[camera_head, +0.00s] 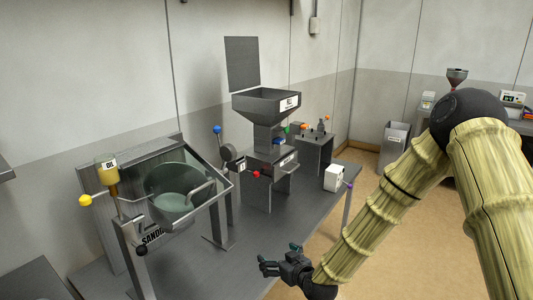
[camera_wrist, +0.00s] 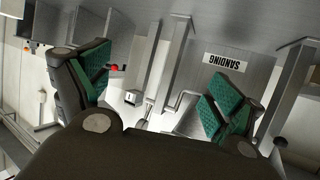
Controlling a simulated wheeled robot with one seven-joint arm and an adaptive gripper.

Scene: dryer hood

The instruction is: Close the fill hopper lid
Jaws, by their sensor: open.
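The fill hopper (camera_head: 268,103) is a dark grey square funnel with a white label on its front, on a machine in the middle of the platform in the head view. Its lid (camera_head: 242,64) is a flat dark grey panel standing upright at the hopper's back edge, so the hopper's top is open. My gripper (camera_head: 266,262) is low at the platform's front edge, well below and in front of the hopper, and apart from it. Its green-padded fingers (camera_wrist: 160,88) are spread with nothing between them in the wrist view.
A sanding machine (camera_head: 180,190) with a slanted clear cover stands left, with an oil cup (camera_head: 107,170) and a yellow knob. Blue, green and red knobs stick out around the hopper's stand. A small white box (camera_head: 334,178) sits right. Platform (camera_head: 235,262) between is mostly bare.

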